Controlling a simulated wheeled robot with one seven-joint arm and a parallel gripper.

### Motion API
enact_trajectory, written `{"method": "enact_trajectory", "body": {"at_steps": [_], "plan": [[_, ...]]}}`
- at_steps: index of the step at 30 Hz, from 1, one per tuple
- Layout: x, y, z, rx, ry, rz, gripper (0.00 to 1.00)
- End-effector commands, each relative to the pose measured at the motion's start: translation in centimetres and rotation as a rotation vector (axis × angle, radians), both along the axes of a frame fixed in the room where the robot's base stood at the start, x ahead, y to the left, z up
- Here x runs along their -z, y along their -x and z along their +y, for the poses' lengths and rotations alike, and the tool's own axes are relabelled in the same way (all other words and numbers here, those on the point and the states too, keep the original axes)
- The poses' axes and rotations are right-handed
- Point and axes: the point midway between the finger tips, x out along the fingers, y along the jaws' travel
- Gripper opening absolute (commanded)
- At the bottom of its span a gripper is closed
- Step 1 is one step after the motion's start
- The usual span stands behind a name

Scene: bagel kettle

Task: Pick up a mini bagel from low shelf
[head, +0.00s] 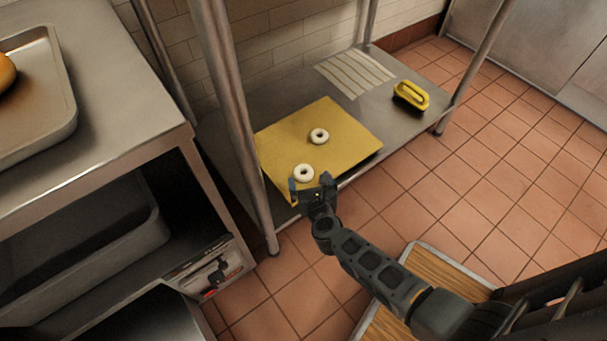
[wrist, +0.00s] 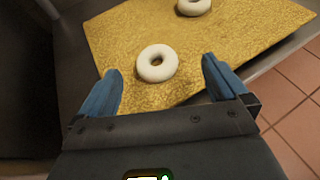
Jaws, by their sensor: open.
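Two pale mini bagels lie on a yellow board (head: 345,158) on the low metal shelf (head: 289,92). The nearer bagel (head: 303,173) sits close to the board's front-left edge. The farther bagel (head: 318,136) lies nearer the board's middle. My gripper (head: 313,184) is open and empty at the shelf's front edge, just short of the nearer bagel. In the wrist view the nearer bagel (wrist: 157,63) shows ahead of and between the blue fingertips (wrist: 162,78). The farther bagel (wrist: 194,6) is cut by the top edge of the wrist view.
A shelf post (head: 228,90) rises left of the board. A yellow-handled brush (head: 410,96) and a slatted white sheet (head: 354,73) lie farther along the shelf. A metal counter with a tray (head: 62,128) stands at left. Tiled floor is clear at right.

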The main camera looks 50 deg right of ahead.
Motion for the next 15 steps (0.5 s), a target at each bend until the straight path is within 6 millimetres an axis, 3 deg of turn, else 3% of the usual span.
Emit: {"method": "enact_trajectory", "body": {"at_steps": [9, 15], "plan": [[2.2, -3.2, -1.9, -0.002, 0.002, -0.001, 1.00], [2.3, -3.8, -2.4, -0.002, 0.002, 0.002, 1.00]]}}
